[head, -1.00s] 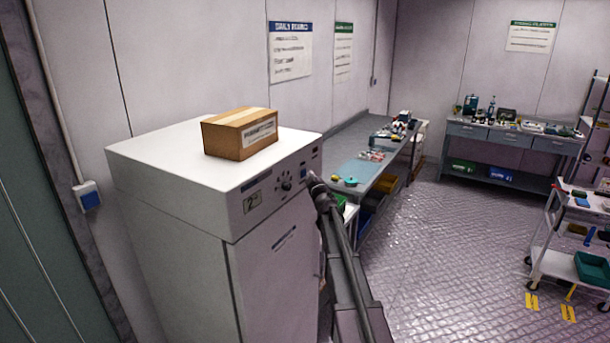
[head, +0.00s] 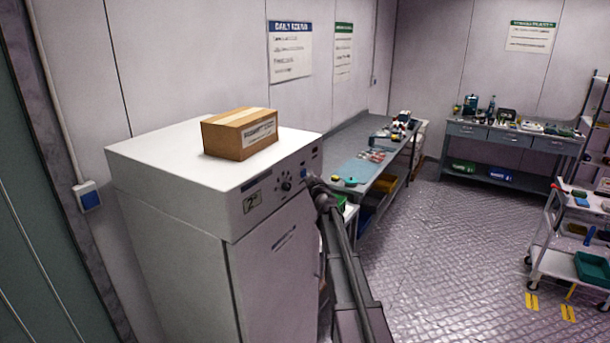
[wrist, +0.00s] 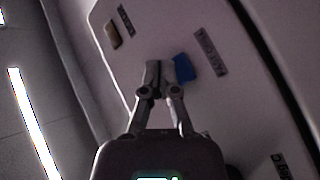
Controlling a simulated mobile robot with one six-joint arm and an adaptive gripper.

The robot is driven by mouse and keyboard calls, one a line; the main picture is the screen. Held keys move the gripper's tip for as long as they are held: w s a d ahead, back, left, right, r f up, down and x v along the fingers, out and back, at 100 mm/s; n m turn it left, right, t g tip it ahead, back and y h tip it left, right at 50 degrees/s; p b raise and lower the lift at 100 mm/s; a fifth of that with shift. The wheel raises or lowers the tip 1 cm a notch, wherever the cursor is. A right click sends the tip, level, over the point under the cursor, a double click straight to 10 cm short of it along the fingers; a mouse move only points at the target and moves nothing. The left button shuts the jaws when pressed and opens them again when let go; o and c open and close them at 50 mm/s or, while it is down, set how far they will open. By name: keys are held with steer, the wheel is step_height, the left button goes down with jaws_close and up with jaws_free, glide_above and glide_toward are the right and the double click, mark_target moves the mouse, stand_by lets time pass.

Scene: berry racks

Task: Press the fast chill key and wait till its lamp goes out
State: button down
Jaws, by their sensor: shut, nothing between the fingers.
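The white chiller cabinet (head: 180,240) stands at the left, with a control panel along its upper front edge. The panel bears a small display (head: 251,202), a round knob (head: 286,186) and, at its right end, small parts partly hidden by my arm. In the wrist view the blue key (wrist: 185,68) sits just right of my fingertips. A small dull amber-brown piece (wrist: 113,36), perhaps the lamp, lies up and left; I cannot tell whether it is lit. My gripper (wrist: 158,66) is shut and empty, its tips close to the panel; contact with the key is unclear.
A cardboard box (head: 240,133) sits on the cabinet top (head: 170,155). A workbench (head: 378,150) with small items runs along the wall behind my arm. A drawer bench (head: 512,138) and a white trolley (head: 548,262) stand at the right. The patterned floor (head: 450,240) between is clear.

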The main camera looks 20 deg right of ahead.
steer(key=shift+w+a, duration=0.6)
steer(key=shift+w, duration=0.05)
stand_by(1.4)
steer(key=shift+s+d, duration=0.1)
stand_by(0.4)
steer(key=shift+s+d, duration=0.45)
steer(key=shift+s, duration=0.15)
steer(key=shift+s+d, duration=0.1)
steer(key=s+d, duration=0.1)
steer(key=s, duration=0.1)
steer(key=s+d, duration=0.1)
steer(key=d, duration=0.1)
steer(key=shift+s, duration=0.4)
steer(key=shift+a, duration=0.1)
stand_by(0.9)
